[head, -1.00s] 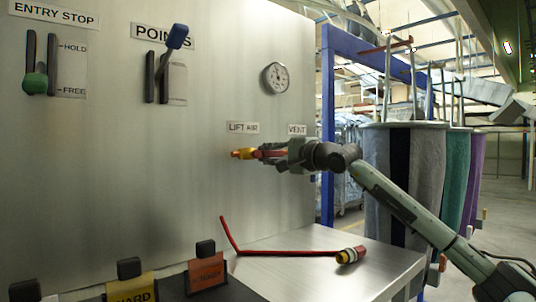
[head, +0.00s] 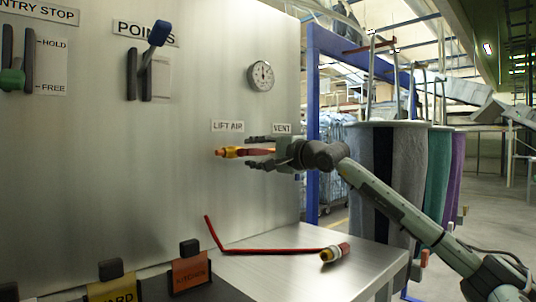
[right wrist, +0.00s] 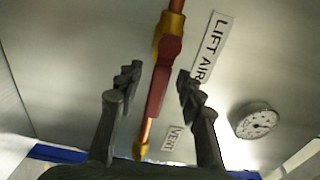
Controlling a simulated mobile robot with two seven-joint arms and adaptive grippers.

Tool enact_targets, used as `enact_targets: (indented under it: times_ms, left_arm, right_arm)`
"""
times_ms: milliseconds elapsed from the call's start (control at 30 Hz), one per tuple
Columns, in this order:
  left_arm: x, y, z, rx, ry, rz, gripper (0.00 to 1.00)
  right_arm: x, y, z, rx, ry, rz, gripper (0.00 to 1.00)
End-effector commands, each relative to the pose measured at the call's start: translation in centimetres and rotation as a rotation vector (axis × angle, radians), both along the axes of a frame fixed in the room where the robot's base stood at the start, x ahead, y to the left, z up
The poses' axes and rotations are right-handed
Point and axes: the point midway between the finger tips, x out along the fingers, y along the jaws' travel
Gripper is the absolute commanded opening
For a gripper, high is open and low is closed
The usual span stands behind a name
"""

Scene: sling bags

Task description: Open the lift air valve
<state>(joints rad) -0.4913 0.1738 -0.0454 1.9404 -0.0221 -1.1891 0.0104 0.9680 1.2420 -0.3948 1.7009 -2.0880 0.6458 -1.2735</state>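The lift air valve (head: 229,152) is on the metal panel under the "LIFT AIR" label (head: 228,126). It has a yellow body (right wrist: 170,32) on a copper pipe. Its red lever (right wrist: 163,82) lies roughly in line with the pipe, pointing toward the "VENT" label (right wrist: 173,138). My right gripper (head: 250,152) is open, with one finger above and one below the lever. In the right wrist view, its fingers (right wrist: 158,73) stand apart on either side of the lever, with gaps showing. My left gripper is out of view.
A round gauge (head: 260,76) is above the valve. A red hose (head: 270,250) with a yellow-and-red end fitting (head: 336,253) lies on the steel table (head: 300,280). The "POINTS" lever (head: 158,32) is at upper left. Hanging bags (head: 400,180) are behind my arm.

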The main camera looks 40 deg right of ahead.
Motion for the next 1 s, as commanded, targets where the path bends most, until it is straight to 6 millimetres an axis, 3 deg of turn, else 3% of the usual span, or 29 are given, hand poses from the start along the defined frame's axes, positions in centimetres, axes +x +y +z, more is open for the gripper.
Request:
enact_targets:
  times_ms: [233, 400, 800, 1000]
  left_arm:
    - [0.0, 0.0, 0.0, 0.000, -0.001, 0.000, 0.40]
    - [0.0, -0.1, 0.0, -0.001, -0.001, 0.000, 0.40]
    - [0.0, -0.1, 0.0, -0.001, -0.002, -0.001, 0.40]
    - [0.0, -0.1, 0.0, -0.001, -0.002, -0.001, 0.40]
  right_arm:
    - [-4.2, -0.3, -0.2, -0.014, 0.007, -0.002, 0.38]
    - [-6.2, -0.5, -0.2, -0.012, 0.006, -0.003, 0.38]
    - [-10.0, -0.6, 0.2, -0.008, -0.002, 0.001, 0.38]
    - [-11.0, -0.8, 0.0, -0.004, 0.001, 0.000, 0.38]
